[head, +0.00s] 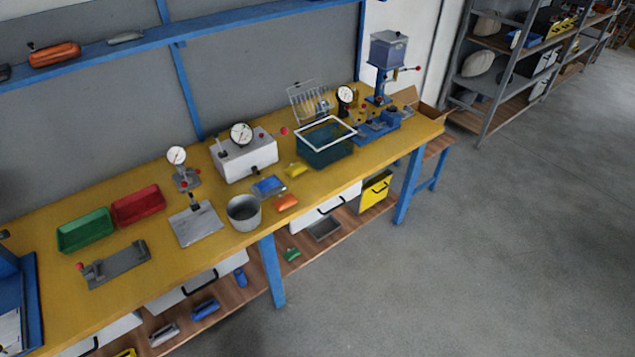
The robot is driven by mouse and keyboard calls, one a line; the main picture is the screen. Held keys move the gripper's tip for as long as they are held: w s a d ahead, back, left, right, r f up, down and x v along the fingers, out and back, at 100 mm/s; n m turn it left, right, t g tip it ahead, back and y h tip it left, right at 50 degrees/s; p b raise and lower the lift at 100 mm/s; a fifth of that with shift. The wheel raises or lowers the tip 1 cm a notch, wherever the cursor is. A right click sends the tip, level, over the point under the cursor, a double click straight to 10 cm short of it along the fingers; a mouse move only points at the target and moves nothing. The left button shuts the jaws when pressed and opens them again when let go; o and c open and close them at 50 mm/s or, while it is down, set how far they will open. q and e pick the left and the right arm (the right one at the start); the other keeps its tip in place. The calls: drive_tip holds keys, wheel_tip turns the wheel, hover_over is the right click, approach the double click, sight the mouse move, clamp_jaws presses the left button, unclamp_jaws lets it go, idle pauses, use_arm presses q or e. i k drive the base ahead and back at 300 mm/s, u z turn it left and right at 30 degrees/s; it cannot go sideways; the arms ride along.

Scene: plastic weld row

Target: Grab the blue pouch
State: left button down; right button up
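A small flat blue item (268,185), which looks like the blue pouch, lies on the yellow workbench top (330,192). It is behind and to the right of a grey metal pot (244,213) and in front of a white gauge box (245,156). A yellow item (296,170) and an orange item (287,202) lie close to it. Other blue items (205,308) are on the wooden lower shelf (225,298), too small to identify surely. Neither of my grippers is in view.
A teal bin with a white rim (325,153) and a blue press (380,125) stand toward the right end. Red (138,205) and green (86,230) trays are at left. A blue bench leg (271,272) stands in front. Grey floor (480,260) is clear at right.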

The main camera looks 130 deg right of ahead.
sight(266, 185)
drive_tip(key=z, duration=2.15)
